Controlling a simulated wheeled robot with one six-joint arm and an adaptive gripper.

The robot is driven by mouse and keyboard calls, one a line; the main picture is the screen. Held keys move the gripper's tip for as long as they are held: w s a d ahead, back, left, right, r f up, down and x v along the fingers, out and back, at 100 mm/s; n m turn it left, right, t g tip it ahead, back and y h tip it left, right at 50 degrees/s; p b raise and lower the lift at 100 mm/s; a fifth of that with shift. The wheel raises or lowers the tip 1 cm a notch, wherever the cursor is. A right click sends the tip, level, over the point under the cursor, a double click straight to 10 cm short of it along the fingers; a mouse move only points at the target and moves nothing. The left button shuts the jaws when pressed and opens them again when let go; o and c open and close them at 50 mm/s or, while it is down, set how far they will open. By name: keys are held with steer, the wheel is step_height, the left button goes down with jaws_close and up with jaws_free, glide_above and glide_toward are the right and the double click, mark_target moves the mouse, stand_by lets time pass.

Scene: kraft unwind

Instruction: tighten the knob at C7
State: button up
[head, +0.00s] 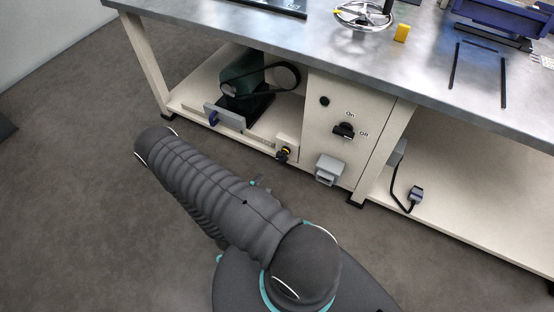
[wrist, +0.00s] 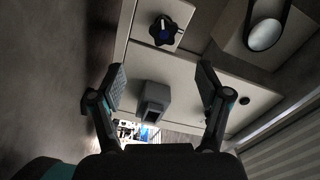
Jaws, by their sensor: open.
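No C7 label can be read in either view. In the head view my arm hides most of the gripper.
A black On/Off switch (head: 345,130) is on the cabinet panel, with a grey box (head: 328,168) below it. A green motor with a belt (head: 243,80) stands on the lower shelf. The metal benchtop (head: 270,35) overhangs. Floor at the left is clear.

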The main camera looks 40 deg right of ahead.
mark_target(279, 159)
steer(key=shift+n, duration=0.5)
steer(key=x, duration=1.3)
steer(key=shift+w+d+r, duration=0.2)
steer(key=shift+w+d, duration=0.05)
steer(key=shift+w, duration=0.1)
